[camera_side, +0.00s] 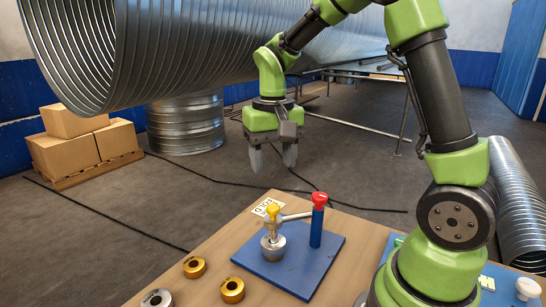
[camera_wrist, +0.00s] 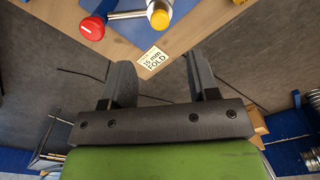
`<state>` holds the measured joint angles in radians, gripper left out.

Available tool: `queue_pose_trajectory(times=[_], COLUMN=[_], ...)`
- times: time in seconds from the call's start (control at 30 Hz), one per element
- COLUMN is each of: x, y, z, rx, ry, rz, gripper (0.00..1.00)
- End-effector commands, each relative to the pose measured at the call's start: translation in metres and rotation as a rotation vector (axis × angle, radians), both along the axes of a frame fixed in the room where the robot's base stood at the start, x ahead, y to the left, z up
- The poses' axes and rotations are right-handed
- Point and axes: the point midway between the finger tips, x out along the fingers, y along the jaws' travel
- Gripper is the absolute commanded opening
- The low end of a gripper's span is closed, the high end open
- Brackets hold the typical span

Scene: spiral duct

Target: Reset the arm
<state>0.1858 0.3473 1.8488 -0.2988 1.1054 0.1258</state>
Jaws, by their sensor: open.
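My gripper (camera_side: 272,158) hangs with its fingers pointing down, past the far edge of the wooden table (camera_side: 217,262). Its two grey fingers are apart with nothing between them. In the wrist view my gripper (camera_wrist: 165,85) also shows open and empty, with the table edge and a "16 mm FOLD" label (camera_wrist: 153,58) beyond the fingertips. The blue plate (camera_side: 325,262) on the table carries a silver fitting with a yellow knob (camera_side: 273,210) and a blue post with a red knob (camera_side: 319,198). My gripper is apart from all of these.
Two brass rings (camera_side: 232,290) and a silver ring (camera_side: 157,298) lie at the table's front left. A white knob (camera_side: 528,288) stands at the right. A large spiral duct (camera_side: 210,45) runs behind my arm. Cardboard boxes (camera_side: 68,155) sit on a pallet at the left.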

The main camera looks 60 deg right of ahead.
Motion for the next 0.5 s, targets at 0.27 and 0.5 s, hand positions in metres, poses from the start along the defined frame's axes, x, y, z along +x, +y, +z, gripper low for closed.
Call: queue_pose_trajectory(times=[0.27,0.5], x=[0.0,-0.014], y=[0.0,0.014], z=[0.001,0.028], rx=[0.0,0.007], ry=[0.0,-0.091], rz=[0.001,0.034], gripper=[0.55,0.55])
